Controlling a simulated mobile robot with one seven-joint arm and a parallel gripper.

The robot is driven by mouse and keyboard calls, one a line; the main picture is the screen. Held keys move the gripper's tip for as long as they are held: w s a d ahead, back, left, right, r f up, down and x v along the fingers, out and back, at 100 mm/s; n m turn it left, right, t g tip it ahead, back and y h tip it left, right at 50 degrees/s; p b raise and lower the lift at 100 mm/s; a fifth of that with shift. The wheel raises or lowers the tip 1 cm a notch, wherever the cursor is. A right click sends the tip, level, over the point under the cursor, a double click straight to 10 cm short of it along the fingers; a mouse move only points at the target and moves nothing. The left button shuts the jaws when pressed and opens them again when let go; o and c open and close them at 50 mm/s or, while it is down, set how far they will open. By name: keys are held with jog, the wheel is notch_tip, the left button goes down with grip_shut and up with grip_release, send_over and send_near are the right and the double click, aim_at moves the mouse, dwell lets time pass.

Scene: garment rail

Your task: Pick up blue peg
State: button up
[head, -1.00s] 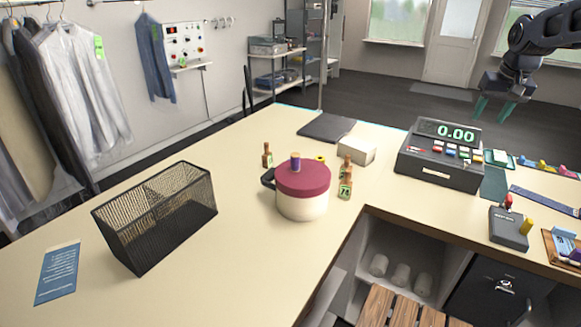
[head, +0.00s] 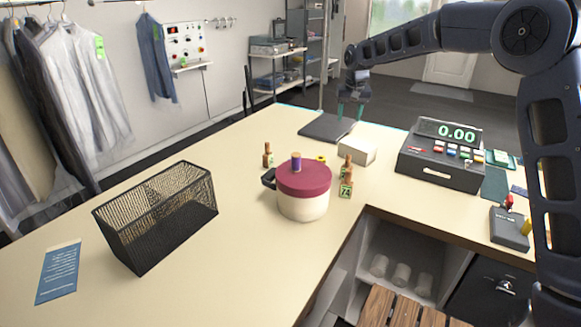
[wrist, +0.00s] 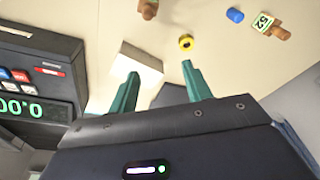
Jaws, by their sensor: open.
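A short blue peg (wrist: 235,15) shows near the top edge of the wrist view, on the cream counter between a yellow ring (wrist: 186,43) and a wooden piece tagged 52 (wrist: 272,28). In the head view a blue-purple piece (head: 296,162) shows at the back of the maroon pot lid (head: 304,178); I cannot tell if it is the same peg. My gripper (head: 352,110) is above the far part of the counter, over the dark mat. Its teal fingers (wrist: 160,70) are open and empty, apart from the peg.
A white box (head: 357,151) lies below and near my fingers. A cash register (head: 440,155) stands right of it. Wooden tagged pieces (head: 346,180) stand beside the pot. A black mesh basket (head: 158,218) is at left.

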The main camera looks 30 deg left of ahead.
jog(key=s+a+f+n, duration=0.1)
jog(key=s+a+f, duration=0.45)
jog(key=a, duration=0.45)
jog(key=s+a+f+n, duration=0.1)
jog(key=s+a+f, duration=0.4)
jog(key=a, duration=0.4)
jog(key=w+f, duration=0.1)
jog(key=f, duration=0.3)
jog(key=w+f, duration=0.1)
jog(key=f, duration=0.3)
jog(key=w+a+f, duration=0.1)
jog(key=f, duration=0.3)
jog(key=shift+r, duration=0.1)
jog(key=c, duration=1.1)
